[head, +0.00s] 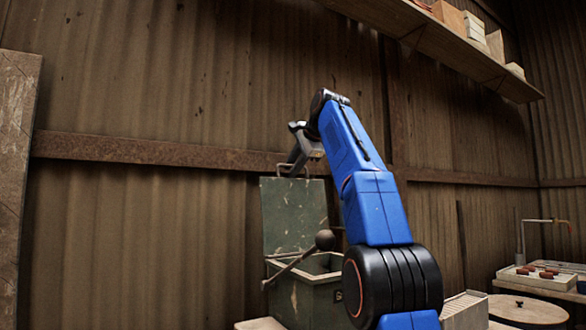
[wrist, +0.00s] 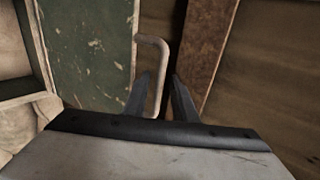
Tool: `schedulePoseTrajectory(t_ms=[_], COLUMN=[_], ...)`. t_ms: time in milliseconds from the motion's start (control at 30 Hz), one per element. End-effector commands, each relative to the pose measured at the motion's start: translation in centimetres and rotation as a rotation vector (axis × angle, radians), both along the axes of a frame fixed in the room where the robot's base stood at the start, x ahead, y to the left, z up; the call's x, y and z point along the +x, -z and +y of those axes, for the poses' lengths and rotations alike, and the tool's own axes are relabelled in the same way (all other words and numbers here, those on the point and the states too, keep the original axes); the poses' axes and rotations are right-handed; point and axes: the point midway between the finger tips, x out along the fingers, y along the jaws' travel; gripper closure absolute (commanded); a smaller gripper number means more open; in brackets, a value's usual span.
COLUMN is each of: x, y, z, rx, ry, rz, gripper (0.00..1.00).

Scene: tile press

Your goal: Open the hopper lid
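The hopper (head: 325,297) is a worn green box with its top open, showing its inside. Its green lid (head: 293,215) stands upright at the back of the box. The lid's bent metal handle (head: 305,168) is at its top edge. In the wrist view the lid (wrist: 85,45) is at the left and the handle (wrist: 163,62) sticks out from its edge. My gripper (head: 290,172) is at the handle. In the wrist view my gripper (wrist: 160,78) has its fingers apart, with the handle bar showing between them. I cannot tell whether either finger touches it.
A lever with a round knob (head: 325,239) stands in front of the hopper. A shelf with boxes (head: 470,50) hangs at the upper right. A round wooden top (head: 528,309) and a tray with red pieces (head: 537,278) are at the lower right. A corrugated wall stands behind.

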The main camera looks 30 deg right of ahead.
Motion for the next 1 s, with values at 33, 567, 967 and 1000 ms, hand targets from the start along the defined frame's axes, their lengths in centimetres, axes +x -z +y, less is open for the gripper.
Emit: schedulePoseTrajectory(t_ms=[33,567,967,1000], x=[0.0,-2.5,-5.9,-6.0], y=[0.0,-1.7,-4.1,-4.2], z=[0.0,-0.2,-0.2,-0.2], rx=[0.000,-0.003,-0.001,-0.001], ry=[0.000,0.002,0.001,0.001], rz=[0.001,0.000,0.001,0.001], gripper=[0.72,0.72,0.72,0.72])
